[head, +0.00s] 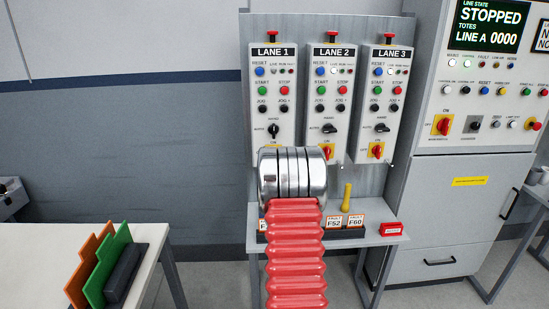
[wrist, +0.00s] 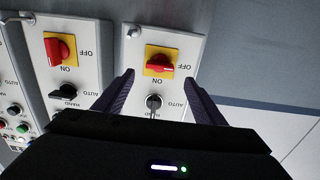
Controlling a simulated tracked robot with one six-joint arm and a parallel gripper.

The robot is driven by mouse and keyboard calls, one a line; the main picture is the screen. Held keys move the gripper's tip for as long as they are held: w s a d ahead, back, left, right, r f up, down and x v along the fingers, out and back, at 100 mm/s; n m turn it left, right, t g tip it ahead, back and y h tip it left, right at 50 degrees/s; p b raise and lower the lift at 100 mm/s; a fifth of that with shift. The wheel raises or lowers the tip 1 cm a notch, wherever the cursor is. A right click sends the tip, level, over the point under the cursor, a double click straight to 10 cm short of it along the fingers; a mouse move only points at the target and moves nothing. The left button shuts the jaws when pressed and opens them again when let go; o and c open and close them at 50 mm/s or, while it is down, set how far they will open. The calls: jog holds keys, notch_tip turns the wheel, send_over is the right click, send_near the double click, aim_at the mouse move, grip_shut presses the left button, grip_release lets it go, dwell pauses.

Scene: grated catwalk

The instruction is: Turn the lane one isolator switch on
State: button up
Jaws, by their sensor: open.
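The LANE 1 panel (head: 272,85) stands leftmost in the head view; its lower part, with the isolator, is hidden behind my arm. In the wrist view, which is upside down, the lane one isolator switch (wrist: 160,64) is a red handle on a yellow plate. The handle lies sideways, in line with the OFF label; the ON label is at the plate's other side, toward my gripper. My gripper (wrist: 158,77) is open and empty, its dark fingers on either side of the panel's lower part. I cannot tell whether they touch anything. The head view hides the gripper behind my arm.
A black selector (wrist: 153,101) sits between the fingers, close to the isolator. The LANE 2 panel, with its own red isolator (wrist: 60,49), is alongside. A shelf below holds fault cards (head: 334,222) and a yellow-handled tool (head: 347,196). Bare wall (head: 130,140) lies left of the panels.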

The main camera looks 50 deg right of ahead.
jog(key=x, duration=0.7)
jog(key=shift+w, duration=0.1)
jog(key=shift+c, duration=0.3)
